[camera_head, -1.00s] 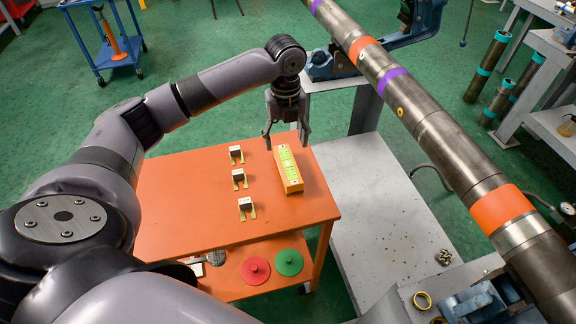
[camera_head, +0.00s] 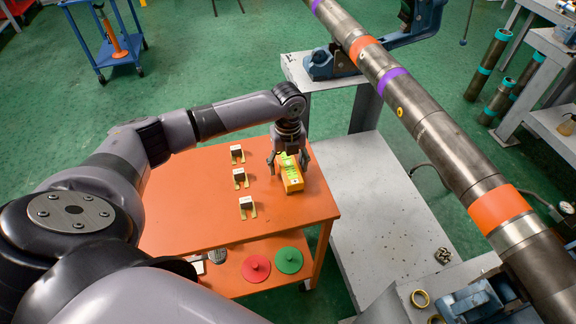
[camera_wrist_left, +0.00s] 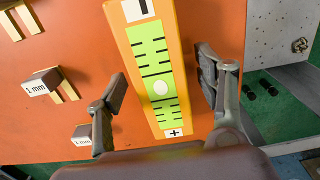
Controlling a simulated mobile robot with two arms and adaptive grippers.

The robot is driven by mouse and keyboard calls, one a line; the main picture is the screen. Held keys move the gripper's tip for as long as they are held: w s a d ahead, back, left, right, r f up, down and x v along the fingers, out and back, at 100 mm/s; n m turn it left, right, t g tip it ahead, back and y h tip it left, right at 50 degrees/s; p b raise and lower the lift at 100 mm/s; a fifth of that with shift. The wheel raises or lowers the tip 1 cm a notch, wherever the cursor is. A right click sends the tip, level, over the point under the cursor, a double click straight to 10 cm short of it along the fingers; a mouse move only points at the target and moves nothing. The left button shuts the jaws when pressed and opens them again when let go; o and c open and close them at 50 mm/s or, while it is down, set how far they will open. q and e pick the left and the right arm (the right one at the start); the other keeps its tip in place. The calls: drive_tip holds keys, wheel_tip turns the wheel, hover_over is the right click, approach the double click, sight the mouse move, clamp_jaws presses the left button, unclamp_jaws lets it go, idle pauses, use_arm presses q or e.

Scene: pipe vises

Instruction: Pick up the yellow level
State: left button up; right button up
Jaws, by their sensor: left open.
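The yellow level (camera_head: 292,178), a yellow-orange bar with a green scale on top, lies on the orange table (camera_head: 190,215) near its right edge. My left gripper (camera_head: 289,169) is open above the level's far half, with a finger on either side. The far end of the level is partly hidden by the gripper in the head view. My right gripper is not in view.
Several small white blocks with yellow prongs (camera_head: 240,177) stand left of the level. A red disc (camera_head: 256,270) and a green disc (camera_head: 289,261) lie on the lower shelf. A long pipe (camera_head: 440,140) crosses the right side above a grey bench (camera_head: 375,225).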

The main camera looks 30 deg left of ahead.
use_arm(q)
drive_tip(key=shift+c, duration=0.2)
clamp_jaws()
idle(0.6)
